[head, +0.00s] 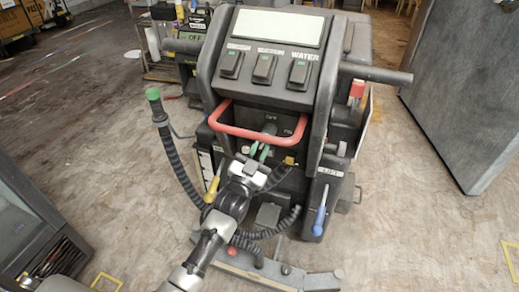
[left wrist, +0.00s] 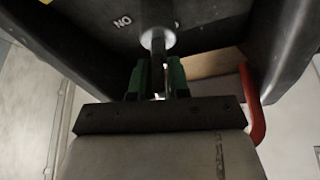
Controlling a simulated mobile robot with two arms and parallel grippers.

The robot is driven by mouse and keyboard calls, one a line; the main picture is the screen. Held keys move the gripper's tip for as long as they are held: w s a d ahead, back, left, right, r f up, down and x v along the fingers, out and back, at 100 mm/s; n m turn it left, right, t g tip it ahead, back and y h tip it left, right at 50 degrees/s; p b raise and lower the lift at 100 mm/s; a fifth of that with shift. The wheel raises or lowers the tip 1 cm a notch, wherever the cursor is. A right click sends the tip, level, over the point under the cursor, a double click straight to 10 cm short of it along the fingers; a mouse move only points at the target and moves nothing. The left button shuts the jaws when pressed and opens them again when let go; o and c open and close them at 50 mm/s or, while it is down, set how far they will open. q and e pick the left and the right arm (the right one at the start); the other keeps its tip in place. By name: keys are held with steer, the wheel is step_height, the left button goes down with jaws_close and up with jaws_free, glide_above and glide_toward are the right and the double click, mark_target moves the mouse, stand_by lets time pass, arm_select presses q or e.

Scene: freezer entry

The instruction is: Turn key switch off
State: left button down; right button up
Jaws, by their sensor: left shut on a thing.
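In the left wrist view the left gripper (left wrist: 159,82) is shut on the key, which sits between the green fingers just below the round metal collar of the key switch (left wrist: 157,41). The fingers hide most of the key, so its exact angle is hard to tell. An ON label shows upside down beside it. My right gripper is not in view.
The machine (head: 266,75) has several black rocker switches under a pale display and side handles. A green-tipped hose (head: 153,95) stands on its left and a blue lever (head: 321,212) on its right.

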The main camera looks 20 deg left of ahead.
arm_select(q)
steer(key=shift+n+y, duration=0.5)
steer(key=shift+n, duration=0.7)
steer(key=shift+f+n+y+p, duration=0.1)
steer(key=shift+n+y+p, duration=0.2)
steer(key=shift+n+y, duration=0.75)
steer(key=shift+n+h, duration=0.25)
steer(key=shift+n, duration=0.3)
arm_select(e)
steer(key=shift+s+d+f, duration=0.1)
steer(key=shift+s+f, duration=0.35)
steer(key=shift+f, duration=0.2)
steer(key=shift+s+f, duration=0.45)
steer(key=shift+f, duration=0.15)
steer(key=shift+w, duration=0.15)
arm_select(q)
steer(key=c, duration=1.2)
jaws_free()
